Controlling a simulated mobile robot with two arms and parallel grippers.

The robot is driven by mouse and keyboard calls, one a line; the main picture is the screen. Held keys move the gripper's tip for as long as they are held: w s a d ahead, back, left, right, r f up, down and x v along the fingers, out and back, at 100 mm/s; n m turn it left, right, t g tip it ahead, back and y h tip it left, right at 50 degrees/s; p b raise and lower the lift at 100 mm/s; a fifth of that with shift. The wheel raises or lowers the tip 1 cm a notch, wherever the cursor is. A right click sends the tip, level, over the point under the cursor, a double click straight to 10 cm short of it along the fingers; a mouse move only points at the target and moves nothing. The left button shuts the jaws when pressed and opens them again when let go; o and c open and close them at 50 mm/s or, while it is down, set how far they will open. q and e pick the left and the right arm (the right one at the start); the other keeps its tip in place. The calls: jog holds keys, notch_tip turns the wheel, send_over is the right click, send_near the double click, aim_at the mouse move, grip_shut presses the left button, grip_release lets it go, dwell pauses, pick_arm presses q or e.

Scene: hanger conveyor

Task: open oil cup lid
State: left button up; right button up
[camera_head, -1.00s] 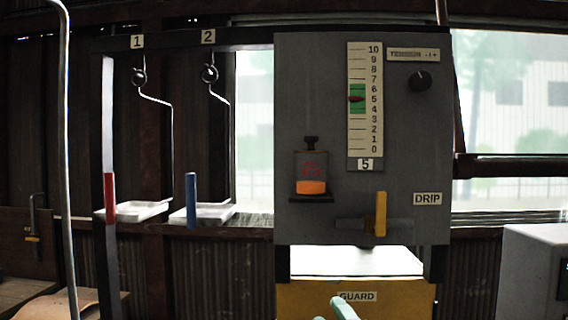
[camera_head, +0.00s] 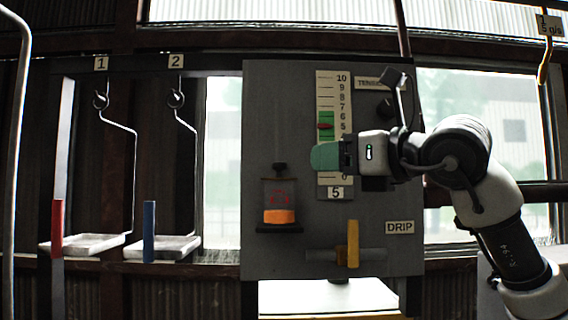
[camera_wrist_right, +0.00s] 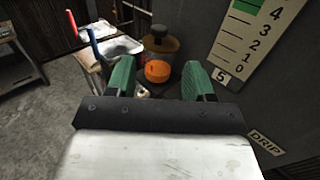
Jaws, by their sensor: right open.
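The oil cup (camera_head: 280,203) is a small clear cup with orange oil in its lower part, on a dark bracket on the grey panel. Its dark lid (camera_head: 280,170) with a knob sits on top and looks shut. In the right wrist view the cup's lid (camera_wrist_right: 159,40) shows beyond the fingers, with an orange round part (camera_wrist_right: 158,71) in front of it. My right gripper (camera_head: 326,156) is to the right of the cup and higher, in front of the scale. In the wrist view the right gripper (camera_wrist_right: 160,80) has its green fingers apart, with nothing between them. My left gripper is not in view.
The grey panel (camera_head: 262,110) carries a numbered scale (camera_head: 333,100), a yellow DRIP lever (camera_head: 353,243) below the cup's level and a dark knob. Two hooks hold trays (camera_head: 85,244) at the left, with red and blue posts nearby. Space in front of the cup looks clear.

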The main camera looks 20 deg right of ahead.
aim_at(285, 164)
jog(key=p+x, duration=0.4)
jog(key=x, duration=0.6)
jog(key=shift+w+a+f+p, duration=0.15)
jog(key=shift+w+a+p, duration=0.1)
jog(key=shift+w+p, duration=0.15)
